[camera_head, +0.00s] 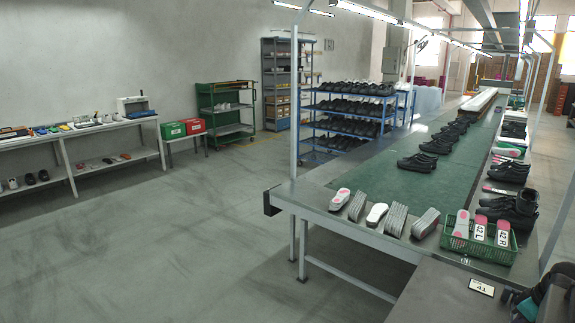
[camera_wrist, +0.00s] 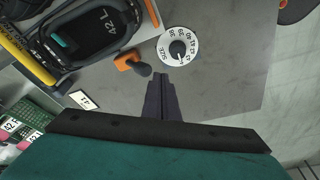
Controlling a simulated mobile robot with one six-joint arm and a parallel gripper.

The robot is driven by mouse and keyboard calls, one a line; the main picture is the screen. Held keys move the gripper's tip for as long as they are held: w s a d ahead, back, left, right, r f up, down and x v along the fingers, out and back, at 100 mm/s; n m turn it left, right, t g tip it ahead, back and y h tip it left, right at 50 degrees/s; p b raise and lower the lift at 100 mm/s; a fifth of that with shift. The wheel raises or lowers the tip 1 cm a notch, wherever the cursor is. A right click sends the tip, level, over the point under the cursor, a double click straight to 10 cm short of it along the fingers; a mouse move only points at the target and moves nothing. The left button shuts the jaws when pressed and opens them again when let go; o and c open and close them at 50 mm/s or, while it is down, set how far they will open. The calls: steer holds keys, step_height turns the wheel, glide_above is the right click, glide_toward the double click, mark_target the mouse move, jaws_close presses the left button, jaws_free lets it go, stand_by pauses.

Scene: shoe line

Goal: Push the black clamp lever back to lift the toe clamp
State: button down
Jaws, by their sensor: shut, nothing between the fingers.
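In the wrist view a black knob-ended lever (camera_wrist: 142,70) sticks out of an orange block (camera_wrist: 124,60) on the grey table. I take it for the clamp lever. I cannot make out the toe clamp for certain. My gripper (camera_wrist: 160,78) is shut and empty, its dark fingertips just right of the lever knob and apparently apart from it.
A white numbered dial (camera_wrist: 178,47) lies just beyond my fingertips. A yellow bar (camera_wrist: 24,62) and a card (camera_wrist: 84,99) are at left. A green crate of insoles (camera_head: 455,245) stands on the line's near end. The grey table right of the dial is clear.

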steer(key=shift+w+p+v, duration=0.2)
steer(key=shift+p+v, duration=0.25)
steer(key=shift+v, duration=0.45)
steer(key=shift+w+p+v, duration=0.2)
steer(key=shift+p+v, duration=0.25)
steer(key=shift+v, duration=0.45)
steer(key=shift+a+r, duration=0.1)
steer(key=shift+a, duration=0.05)
